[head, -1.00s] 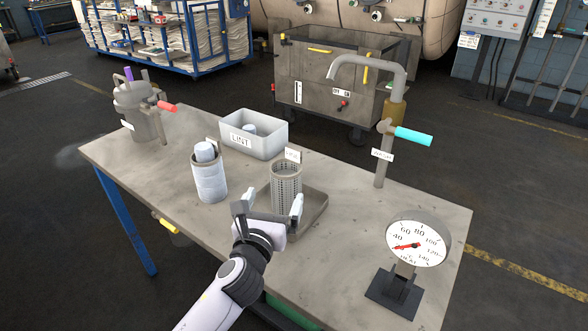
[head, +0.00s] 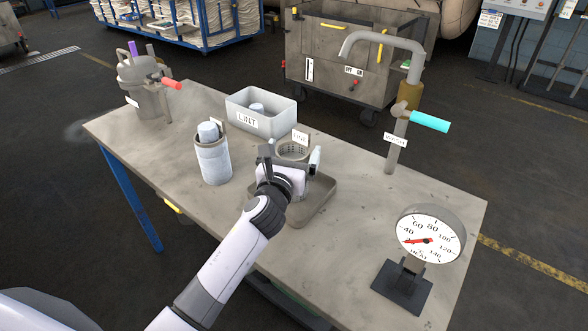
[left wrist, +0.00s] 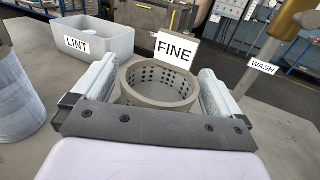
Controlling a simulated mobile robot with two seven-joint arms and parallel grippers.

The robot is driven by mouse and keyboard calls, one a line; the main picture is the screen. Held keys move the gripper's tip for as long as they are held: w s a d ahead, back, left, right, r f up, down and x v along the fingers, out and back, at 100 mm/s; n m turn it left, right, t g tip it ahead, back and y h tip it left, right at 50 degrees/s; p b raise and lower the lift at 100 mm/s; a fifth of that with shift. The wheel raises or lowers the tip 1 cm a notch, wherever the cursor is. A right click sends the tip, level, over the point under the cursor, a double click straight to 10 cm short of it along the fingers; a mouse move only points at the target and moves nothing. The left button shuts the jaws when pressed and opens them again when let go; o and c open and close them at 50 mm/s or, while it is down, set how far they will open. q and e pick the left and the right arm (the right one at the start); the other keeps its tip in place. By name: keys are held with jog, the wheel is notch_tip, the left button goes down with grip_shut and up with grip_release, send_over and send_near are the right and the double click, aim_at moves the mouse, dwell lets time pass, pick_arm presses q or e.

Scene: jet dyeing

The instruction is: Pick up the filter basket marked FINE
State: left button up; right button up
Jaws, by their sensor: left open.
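The filter basket marked FINE (head: 292,151) is a grey perforated cylinder with an open top. It stands upright on a shallow grey tray (head: 313,207), and its white FINE tag (left wrist: 176,50) shows at its far rim in the left wrist view. My left gripper (head: 290,160) is open, with one finger on either side of the basket (left wrist: 157,84). Small gaps seem to remain between the fingers and the basket wall, but contact is hard to tell. In the head view my gripper hides most of the basket's body. My right gripper is out of view.
A whitish, lint-covered cylinder (head: 213,161) stands close left of my gripper. A LINT bin (head: 265,124) is behind it. A wash tap with a cyan handle (head: 430,121) and a dial gauge (head: 430,240) stand to the right. A metal pot (head: 141,88) stands far left.

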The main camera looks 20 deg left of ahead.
pick_arm(q)
jog(key=shift+w, duration=0.3)
jog(key=shift+r, duration=0.15)
jog(key=c, duration=1.6)
